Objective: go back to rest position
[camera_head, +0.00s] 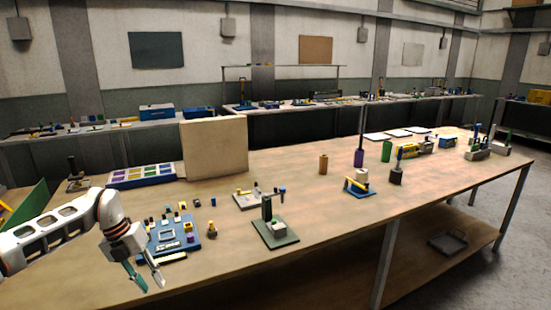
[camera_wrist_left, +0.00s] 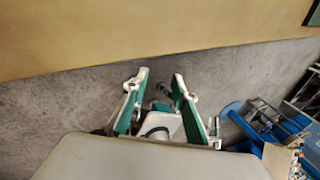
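My left gripper (camera_head: 152,287) hangs at the lower left in the head view, in front of the blue board with small parts (camera_head: 206,239). Its two green-and-white fingers stand apart with nothing seen between their tips. In the left wrist view the fingers (camera_wrist_left: 159,78) are also spread, with grey floor and a tan surface beyond them. My right arm and gripper do not show in either view.
The wooden table (camera_head: 330,215) carries a green-based stand (camera_head: 283,240), a blue-based fixture (camera_head: 358,192), an upright tan panel (camera_head: 215,147) and a tray of coloured compartments (camera_head: 112,182). Purple (camera_head: 358,158) and green (camera_head: 386,151) cylinders stand further back. Bare tabletop lies between them.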

